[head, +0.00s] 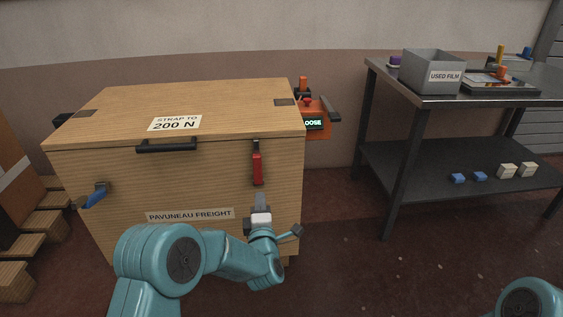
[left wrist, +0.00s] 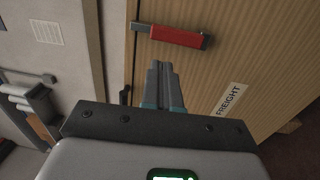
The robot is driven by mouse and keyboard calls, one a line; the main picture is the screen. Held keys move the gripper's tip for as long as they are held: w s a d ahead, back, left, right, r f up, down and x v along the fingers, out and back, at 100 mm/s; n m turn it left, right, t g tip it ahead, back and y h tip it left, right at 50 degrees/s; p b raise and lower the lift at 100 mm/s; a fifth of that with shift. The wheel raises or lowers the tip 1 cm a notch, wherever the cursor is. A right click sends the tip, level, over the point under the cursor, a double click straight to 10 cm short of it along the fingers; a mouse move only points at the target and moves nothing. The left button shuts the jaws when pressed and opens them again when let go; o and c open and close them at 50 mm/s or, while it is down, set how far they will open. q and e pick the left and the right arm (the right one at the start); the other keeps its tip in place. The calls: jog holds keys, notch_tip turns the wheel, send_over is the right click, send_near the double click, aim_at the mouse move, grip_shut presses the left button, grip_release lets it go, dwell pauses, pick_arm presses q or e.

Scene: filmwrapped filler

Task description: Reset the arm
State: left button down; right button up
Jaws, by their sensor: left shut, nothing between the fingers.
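My left arm comes in from the lower left of the head view. Its gripper (head: 261,201) is in front of the wooden crate (head: 200,180), below the red-handled latch (head: 257,168). In the left wrist view the left gripper's fingers (left wrist: 163,72) are together with nothing between them. The red latch handle (left wrist: 176,36) lies beyond the fingertips, apart from them as far as I can tell. My right arm shows only as a teal joint (head: 530,299) at the lower right corner; its gripper is out of view.
The closed crate has a black handle (head: 166,147) and a blue-handled latch (head: 95,196). An orange device (head: 318,122) reading "OOSE" is behind its right side. A metal table (head: 462,98) at right holds a grey "USED FILM" bin (head: 431,72). The floor between is clear.

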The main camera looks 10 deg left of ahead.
pick_arm(q)
jog(key=s+a+f+g, duration=0.2)
jog(key=s+a+f, duration=0.1)
jog(key=a+f, duration=0.35)
jog(key=s+d+f+m+g+h, duration=0.25)
jog(key=s+f+m+g, duration=0.2)
jog(key=s+f, duration=0.5)
jog(key=s+d+f+m+g+h, duration=0.35)
jog(key=s+f, duration=0.25)
jog(key=s, duration=0.3)
jog(key=s+d+f+m+g+h, duration=0.25)
jog(key=s+f+m+g, duration=0.2)
jog(key=s, duration=0.45)
jog(key=s+d+m+g, duration=0.3)
jog(key=s+m, duration=0.4)
jog(key=s, duration=0.2)
notch_tip(320, 180, up, 27)
jog(key=p, duration=2.7)
jog(key=shift+w+f+h+p, duration=0.2)
jog(key=shift+w+h+p, duration=0.1)
jog(key=shift+h, duration=0.05)
jog(key=shift+w+f, duration=0.1)
jog(key=shift+w, duration=0.05)
